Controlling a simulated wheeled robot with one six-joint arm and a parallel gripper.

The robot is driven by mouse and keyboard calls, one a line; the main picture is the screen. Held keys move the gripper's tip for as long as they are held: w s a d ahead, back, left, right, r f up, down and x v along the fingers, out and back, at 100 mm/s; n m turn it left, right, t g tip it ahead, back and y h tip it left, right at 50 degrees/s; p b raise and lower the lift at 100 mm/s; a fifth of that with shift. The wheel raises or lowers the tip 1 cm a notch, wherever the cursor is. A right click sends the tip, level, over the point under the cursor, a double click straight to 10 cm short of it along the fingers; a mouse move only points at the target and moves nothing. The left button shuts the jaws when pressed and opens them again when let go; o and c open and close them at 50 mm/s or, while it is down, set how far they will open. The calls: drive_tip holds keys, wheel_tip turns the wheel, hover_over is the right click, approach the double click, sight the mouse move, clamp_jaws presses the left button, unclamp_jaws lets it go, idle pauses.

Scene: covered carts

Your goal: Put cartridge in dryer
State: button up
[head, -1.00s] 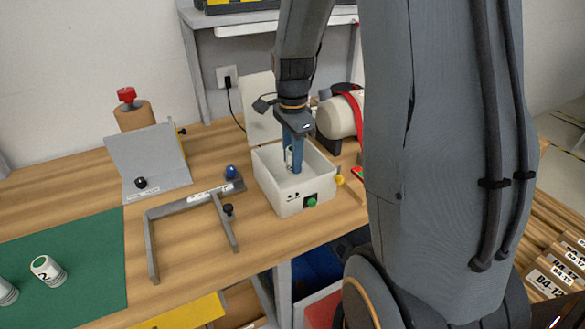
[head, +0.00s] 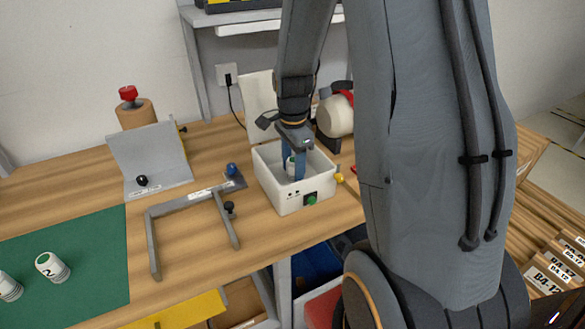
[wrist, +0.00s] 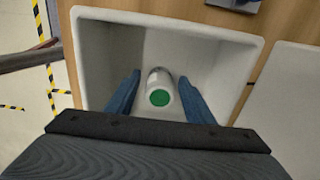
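The dryer (head: 284,202) is a white open box with a green button on its front, standing on the wooden table. Its lid (head: 258,100) is raised at the back. The cartridge (head: 291,168), white with a green end, is inside the dryer; it also shows in the wrist view (wrist: 159,97). My gripper (head: 297,176) reaches down into the dryer. In the wrist view its blue fingers (wrist: 160,80) stand on either side of the cartridge with a visible gap, so it is open. The cartridge's contact with the floor is hard to make out.
Two more white cartridges (head: 53,267) stand on the green mat (head: 90,225) at left. A grey bracket frame (head: 187,201) lies left of the dryer. A grey angled stand (head: 152,160) is behind it. A cream cylinder with a red band (head: 335,115) stands behind right.

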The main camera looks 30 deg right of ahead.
sight(292, 160)
drive_tip(key=shift+r, duration=0.1)
wheel_tip(292, 160, up, 12)
drive_tip(key=b, duration=0.3)
drive_tip(key=shift+r, duration=0.1)
drive_tip(key=shift+a, duration=0.1)
idle(0.6)
